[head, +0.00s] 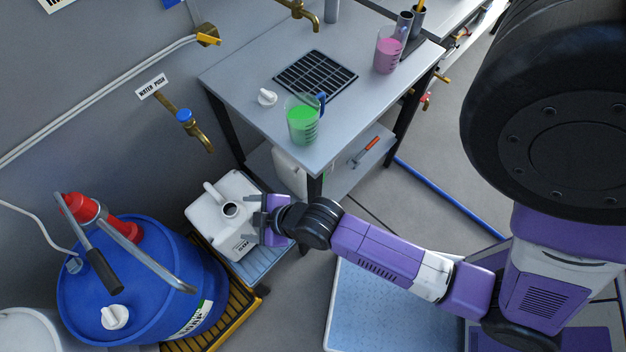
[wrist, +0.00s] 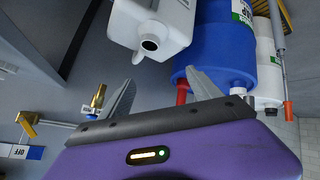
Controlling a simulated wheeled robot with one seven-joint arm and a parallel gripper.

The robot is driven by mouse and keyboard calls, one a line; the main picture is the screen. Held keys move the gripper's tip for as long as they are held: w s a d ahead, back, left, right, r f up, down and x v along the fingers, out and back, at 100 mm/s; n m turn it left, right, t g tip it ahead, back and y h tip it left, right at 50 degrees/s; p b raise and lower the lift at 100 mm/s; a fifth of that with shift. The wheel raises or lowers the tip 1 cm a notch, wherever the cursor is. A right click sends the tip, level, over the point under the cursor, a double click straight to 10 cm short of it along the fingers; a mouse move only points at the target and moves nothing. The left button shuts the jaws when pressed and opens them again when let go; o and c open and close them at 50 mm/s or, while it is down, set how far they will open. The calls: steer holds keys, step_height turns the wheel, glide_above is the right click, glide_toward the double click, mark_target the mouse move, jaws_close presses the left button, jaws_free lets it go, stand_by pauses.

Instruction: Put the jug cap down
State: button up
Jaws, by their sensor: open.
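A white cap (head: 267,97), which looks like the jug cap, lies on the grey bench top left of the drain grille. The white jug (head: 238,190) stands below the bench on a low stand, its dark mouth uncovered. My gripper (head: 264,217) is at the jug's right side in the head view, well below and apart from the cap. The jug also shows in the wrist view (wrist: 172,22), beyond the fingertips. My gripper (wrist: 162,90) is open there, with nothing between its fingers. Whether a finger touches the jug I cannot tell. The cap is not seen in the wrist view.
The bench (head: 240,75) holds a green-filled measuring jug (head: 301,122) near the cap and a pink-filled one (head: 388,50) at the back. A blue drum (head: 150,290) with a red pump stands left of the white jug. A tap (head: 193,128) juts from the wall.

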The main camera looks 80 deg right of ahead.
steer(key=s+a+r+m+t, duration=0.1)
steer(key=s+a+r+t, duration=0.1)
steer(key=s+r, duration=0.6)
steer(key=s+a+r+m+t+y, duration=0.1)
steer(key=s+a+r+m+t, duration=0.1)
steer(key=s+r, duration=0.6)
step_height(320, 180, up, 6)
steer(key=shift+s+a+r+t+y, duration=0.15)
steer(key=shift+s+a+t+y, duration=0.25)
steer(key=shift+t, duration=0.5)
steer(key=shift+w+a, duration=0.1)
steer(key=shift+w, duration=0.05)
step_height(320, 180, down, 8)
steer(key=b, duration=0.7)
steer(key=shift+r, duration=0.25)
